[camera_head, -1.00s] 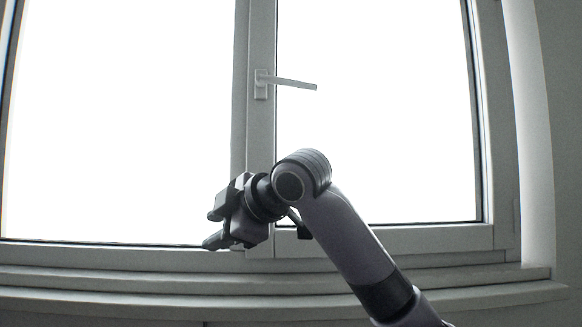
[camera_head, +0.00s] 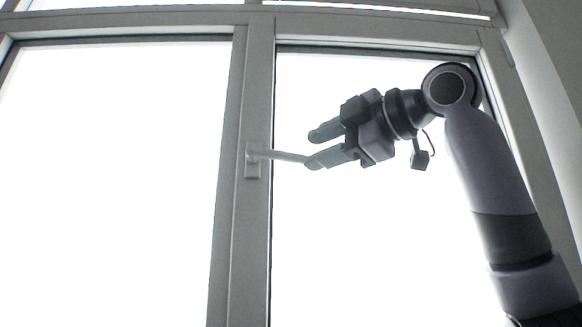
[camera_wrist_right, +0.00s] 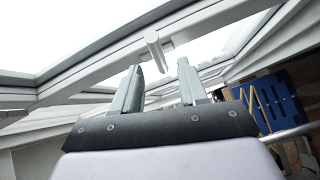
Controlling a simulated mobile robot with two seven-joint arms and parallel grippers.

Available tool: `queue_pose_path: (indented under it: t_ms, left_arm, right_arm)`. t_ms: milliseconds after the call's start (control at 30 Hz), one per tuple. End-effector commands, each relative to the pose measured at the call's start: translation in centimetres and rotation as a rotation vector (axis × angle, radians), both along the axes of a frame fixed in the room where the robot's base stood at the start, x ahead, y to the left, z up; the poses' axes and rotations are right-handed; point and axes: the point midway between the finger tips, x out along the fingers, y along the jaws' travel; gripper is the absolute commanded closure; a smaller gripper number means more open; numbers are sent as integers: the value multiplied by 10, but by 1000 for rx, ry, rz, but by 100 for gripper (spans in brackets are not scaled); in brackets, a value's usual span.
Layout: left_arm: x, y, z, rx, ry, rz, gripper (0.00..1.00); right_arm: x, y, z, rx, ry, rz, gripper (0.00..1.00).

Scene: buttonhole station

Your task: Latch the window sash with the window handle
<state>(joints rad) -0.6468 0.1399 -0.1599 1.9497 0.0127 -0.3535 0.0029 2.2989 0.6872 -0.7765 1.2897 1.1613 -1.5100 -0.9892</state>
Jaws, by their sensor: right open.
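The window handle (camera_head: 282,155) is a light lever on a small upright plate on the window's middle post. In the head view the lever points right and slightly down, close to horizontal. The window sash (camera_head: 258,250) looks flush with its frame, as far as I can tell. My right gripper (camera_head: 314,150) is open, its fingers pointing left at the lever's free end. The lower finger overlaps the lever tip; contact is unclear. In the right wrist view the handle (camera_wrist_right: 154,50) shows beyond the open, empty fingers (camera_wrist_right: 159,72). My left gripper is out of view.
Bright panes lie on both sides of the middle post. A top frame bar (camera_head: 130,22) crosses above, and a wall (camera_head: 555,60) is at the right. The right wrist view shows a blue panel (camera_wrist_right: 275,105) with yellow strands at the right.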

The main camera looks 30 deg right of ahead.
Motion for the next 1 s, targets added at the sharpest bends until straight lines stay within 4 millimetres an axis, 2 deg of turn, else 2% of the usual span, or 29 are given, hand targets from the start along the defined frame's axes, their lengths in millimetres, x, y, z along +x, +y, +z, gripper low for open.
queue_pose_path:
  t_ms: [167, 400, 533, 900, 933, 1000]
  left_arm:
    - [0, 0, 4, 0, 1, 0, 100]
    - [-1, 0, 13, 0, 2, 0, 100]
    - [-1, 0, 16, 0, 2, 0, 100]
    - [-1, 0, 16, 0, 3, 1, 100]
    - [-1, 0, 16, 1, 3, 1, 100]
    - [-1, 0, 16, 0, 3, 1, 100]
  right_arm:
    - [9, 2, 2, -1, -1, 1, 57]
    - [46, 11, 1, 0, 0, 1, 57]
    - [61, 14, 0, 1, 0, 1, 57]
    - [68, 16, -2, 1, -2, 0, 57]
    - [68, 16, -2, 1, -2, 0, 64]
    - [68, 16, -2, 1, -2, 0, 87]
